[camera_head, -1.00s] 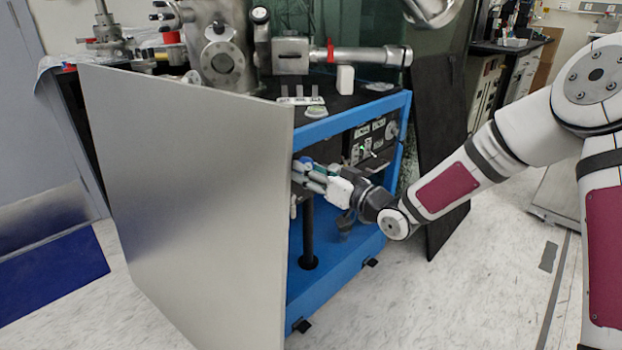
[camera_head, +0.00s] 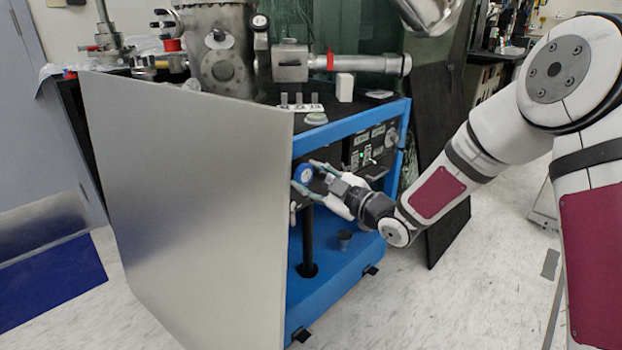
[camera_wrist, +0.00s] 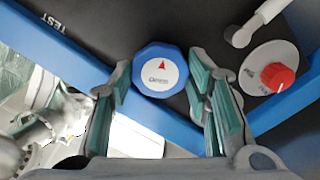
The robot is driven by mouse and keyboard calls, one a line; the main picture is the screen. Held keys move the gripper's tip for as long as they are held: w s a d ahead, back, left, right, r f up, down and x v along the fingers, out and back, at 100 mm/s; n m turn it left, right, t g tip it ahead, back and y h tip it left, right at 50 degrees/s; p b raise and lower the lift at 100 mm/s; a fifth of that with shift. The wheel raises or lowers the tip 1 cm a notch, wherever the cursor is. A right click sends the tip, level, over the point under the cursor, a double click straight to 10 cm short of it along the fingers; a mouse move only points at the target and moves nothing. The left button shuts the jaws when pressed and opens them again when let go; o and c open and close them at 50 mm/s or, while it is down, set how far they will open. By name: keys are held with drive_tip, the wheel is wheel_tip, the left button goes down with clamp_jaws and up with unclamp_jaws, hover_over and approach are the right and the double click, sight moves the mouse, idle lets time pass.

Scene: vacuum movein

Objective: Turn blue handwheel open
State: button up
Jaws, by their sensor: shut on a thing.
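The blue handwheel (camera_wrist: 158,52) is many-sided, with a white round label, a red arrow and small print. In the wrist view its arrow points toward the top of the picture. In the head view the blue handwheel (camera_head: 303,174) sits inside the blue-framed cart, just right of the metal panel's edge.
A red knob (camera_wrist: 278,76) on a round pale plate sits right of the wheel in the wrist view, below a light-coloured lever (camera_wrist: 245,33). The blue frame (camera_head: 340,128) surrounds the opening. The large metal panel (camera_head: 190,200) closes off the left side.

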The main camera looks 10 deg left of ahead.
drive_tip(key=n, duration=0.5)
drive_tip(key=shift+n, duration=0.3)
drive_tip(key=n, duration=0.5)
drive_tip(key=shift+n, duration=0.3)
drive_tip(key=o, duration=1.2)
drive_tip(key=shift+c, duration=0.2)
drive_tip(key=shift+d, duration=0.1)
drive_tip(key=v, duration=1.2)
